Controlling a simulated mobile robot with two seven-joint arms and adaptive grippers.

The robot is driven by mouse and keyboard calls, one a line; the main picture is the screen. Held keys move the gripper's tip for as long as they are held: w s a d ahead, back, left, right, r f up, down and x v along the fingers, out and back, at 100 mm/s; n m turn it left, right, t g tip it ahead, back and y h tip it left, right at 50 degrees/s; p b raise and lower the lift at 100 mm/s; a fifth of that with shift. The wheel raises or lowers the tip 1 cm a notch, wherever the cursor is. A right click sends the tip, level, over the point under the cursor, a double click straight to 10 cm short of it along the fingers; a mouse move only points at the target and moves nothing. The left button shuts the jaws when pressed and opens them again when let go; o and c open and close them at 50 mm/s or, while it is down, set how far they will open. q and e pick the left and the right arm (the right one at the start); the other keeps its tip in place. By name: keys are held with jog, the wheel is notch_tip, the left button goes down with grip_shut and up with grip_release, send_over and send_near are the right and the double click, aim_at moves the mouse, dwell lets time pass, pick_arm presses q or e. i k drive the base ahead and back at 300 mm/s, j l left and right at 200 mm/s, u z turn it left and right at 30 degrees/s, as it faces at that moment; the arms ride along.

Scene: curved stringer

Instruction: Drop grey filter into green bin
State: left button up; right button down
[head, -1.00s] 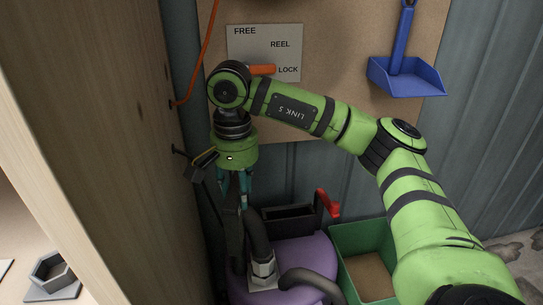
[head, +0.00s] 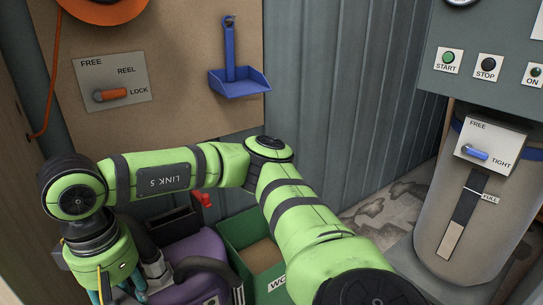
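The green bin (head: 240,228) stands on the floor right of the purple vacuum, with brown board-like material inside and a white label on its front that my arm partly covers. My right gripper (head: 118,296) hangs at the lower left, left of the bin and beside the purple vacuum. Its teal fingers run off the bottom edge, so I cannot see the tips or whether they hold anything. I cannot make out a grey filter in the head view. My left gripper is not in view.
The purple vacuum (head: 200,250) has a dark hose and a red lever (head: 202,197). A pegboard behind holds a blue dustpan (head: 239,82) and a reel lever (head: 112,95). A grey drum (head: 440,225) under a control panel (head: 490,75) stands at the right.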

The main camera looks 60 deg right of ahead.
aim_at(263, 270)
jog(key=z, duration=1.45)
jog(key=i+j+z, duration=0.1)
jog(key=z, duration=0.25)
jog(key=i+j+z, duration=0.35)
jog(key=l, duration=0.1)
